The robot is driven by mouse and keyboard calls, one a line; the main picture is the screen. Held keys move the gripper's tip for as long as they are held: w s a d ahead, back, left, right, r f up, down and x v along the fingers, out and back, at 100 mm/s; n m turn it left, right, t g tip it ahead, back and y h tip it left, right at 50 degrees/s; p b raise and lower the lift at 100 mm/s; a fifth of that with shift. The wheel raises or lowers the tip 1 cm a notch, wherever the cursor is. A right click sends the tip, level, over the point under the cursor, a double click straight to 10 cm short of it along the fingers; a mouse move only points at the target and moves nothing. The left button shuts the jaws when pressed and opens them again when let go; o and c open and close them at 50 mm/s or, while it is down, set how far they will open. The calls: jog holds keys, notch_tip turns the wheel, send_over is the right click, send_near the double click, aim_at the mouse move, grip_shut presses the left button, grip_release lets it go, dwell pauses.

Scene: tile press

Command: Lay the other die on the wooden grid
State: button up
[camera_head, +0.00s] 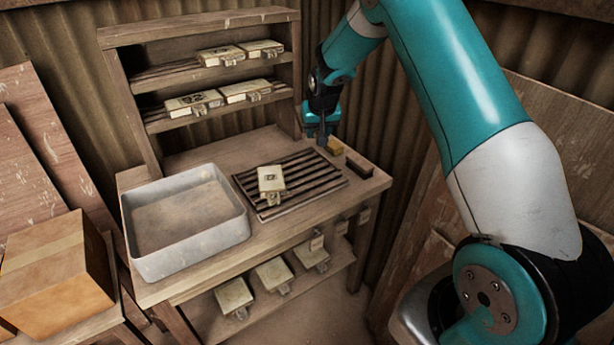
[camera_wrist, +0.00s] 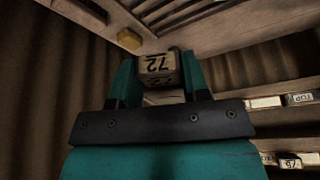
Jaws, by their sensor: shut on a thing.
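The wooden grid (camera_head: 322,187) is a dark slatted rack on the workbench. One pale die (camera_head: 270,180) with a dark mark and a small tab lies on its left half. My gripper (camera_head: 322,135) is above the back right of the bench, behind the grid. In the wrist view my gripper (camera_wrist: 158,68) is shut on a pale die (camera_wrist: 158,64) marked 72, held between both fingers. In the head view I cannot make out this held die. The grid's slats show at the top of the wrist view (camera_wrist: 175,12).
A grey metal tray (camera_head: 185,262) stands left of the grid. Shelves behind hold more dies (camera_head: 195,102); others (camera_head: 272,275) lie below. The grid's right half is clear.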

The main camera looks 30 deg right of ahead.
jog(key=p, duration=0.4)
send_over(316, 184)
jog(key=s, duration=0.1)
jog(key=f, duration=1.6)
jog(key=shift+a, duration=0.2)
jog(key=shift+f, duration=0.3)
jog(key=shift+f+b, duration=0.4)
jog(key=shift+b, duration=0.05)
jog(key=shift+f+b, duration=0.3)
jog(key=shift+b, duration=0.05)
jog(key=shift+r, duration=0.1)
jog(key=o, duration=1.2)
